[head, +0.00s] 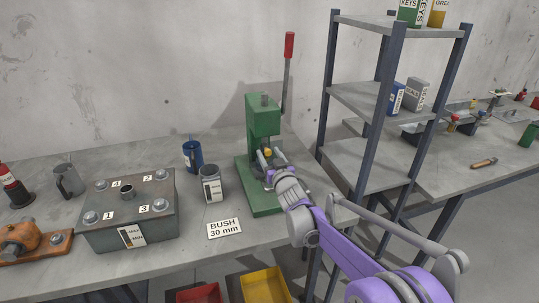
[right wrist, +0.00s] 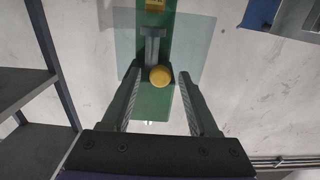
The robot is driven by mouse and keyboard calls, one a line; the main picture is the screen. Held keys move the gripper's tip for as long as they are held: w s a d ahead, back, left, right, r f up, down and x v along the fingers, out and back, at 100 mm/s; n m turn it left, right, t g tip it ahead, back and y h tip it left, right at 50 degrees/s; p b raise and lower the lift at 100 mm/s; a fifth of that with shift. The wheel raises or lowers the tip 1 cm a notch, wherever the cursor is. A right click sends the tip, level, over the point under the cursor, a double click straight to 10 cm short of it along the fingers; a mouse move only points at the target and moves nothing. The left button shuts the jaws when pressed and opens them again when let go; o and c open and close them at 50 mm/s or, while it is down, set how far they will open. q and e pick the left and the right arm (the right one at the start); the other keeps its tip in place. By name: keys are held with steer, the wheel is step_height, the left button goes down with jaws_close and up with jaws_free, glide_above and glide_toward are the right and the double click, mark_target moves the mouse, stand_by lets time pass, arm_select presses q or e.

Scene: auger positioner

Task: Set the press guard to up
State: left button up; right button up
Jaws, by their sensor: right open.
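The green arbor press (head: 263,118) stands on the workbench with its red-handled lever (head: 288,60) pointing up. In the right wrist view, a pale see-through panel (right wrist: 196,48), which looks like the press guard, lies in front of the green press body (right wrist: 153,105). A round yellow knob (right wrist: 160,76) shows in front of it, and also in the head view (head: 268,152). My right gripper (right wrist: 160,74) is open, with its fingertips on either side of the knob; I cannot tell whether they touch it. In the head view my right gripper (head: 265,161) covers the press's lower part. My left gripper is not in view.
Left of the press are a grey cup (head: 211,187), a blue mug (head: 192,155) and a grey bolted box (head: 130,211). A "BUSH 30 mm" card (head: 224,229) lies in front. A shelf rack (head: 366,164) stands close on the right. Red and yellow bins (head: 266,284) sit below.

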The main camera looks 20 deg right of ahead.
jaws_close()
stand_by(1.4)
steer(key=shift+r, duration=0.1)
